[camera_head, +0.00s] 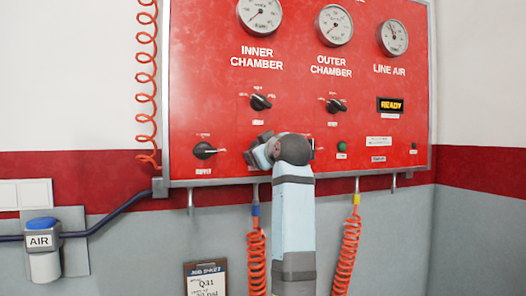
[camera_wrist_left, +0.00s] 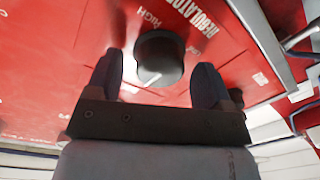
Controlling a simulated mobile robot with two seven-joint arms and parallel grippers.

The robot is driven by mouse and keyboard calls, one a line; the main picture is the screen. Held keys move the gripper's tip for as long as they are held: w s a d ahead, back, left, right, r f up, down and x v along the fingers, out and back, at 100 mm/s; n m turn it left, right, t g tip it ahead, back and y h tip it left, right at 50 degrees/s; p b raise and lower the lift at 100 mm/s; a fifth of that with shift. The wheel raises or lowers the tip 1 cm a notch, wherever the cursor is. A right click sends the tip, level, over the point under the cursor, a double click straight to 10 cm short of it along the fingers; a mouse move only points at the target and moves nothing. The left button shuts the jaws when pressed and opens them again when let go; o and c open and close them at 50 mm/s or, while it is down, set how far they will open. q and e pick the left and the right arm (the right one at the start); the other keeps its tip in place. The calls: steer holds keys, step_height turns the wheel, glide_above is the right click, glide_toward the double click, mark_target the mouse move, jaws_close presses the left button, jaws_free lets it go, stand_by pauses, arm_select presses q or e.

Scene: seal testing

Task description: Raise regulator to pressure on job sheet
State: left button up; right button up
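The black regulator knob (camera_wrist_left: 160,52) shows in the left wrist view on the red panel, beside the printed words REGULATOR and HIGH, with a pale pointer line. My left gripper (camera_wrist_left: 157,72) is open, one dark finger on each side of the knob, with visible gaps to it. In the head view my left gripper (camera_head: 262,150) is at the panel's lower edge and my arm hides the knob. The job sheet (camera_head: 206,279) hangs below the panel; it reads Q31 and a PSI line too small to read surely. My right gripper is not in view.
The red panel (camera_head: 220,100) carries gauges for inner chamber (camera_head: 260,15), outer chamber (camera_head: 334,25) and line air (camera_head: 392,37). A supply knob (camera_head: 204,150), two selector knobs, a green button (camera_head: 342,145) and a lit READY display (camera_head: 391,105) surround my gripper. Red coiled hoses (camera_head: 347,250) hang below.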

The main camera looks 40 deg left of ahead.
arm_select(q)
steer(key=shift+d, duration=0.1)
steer(key=b+v, duration=0.2)
steer(key=v, duration=1.1)
steer(key=shift+s+d, duration=0.25)
stand_by(2.4)
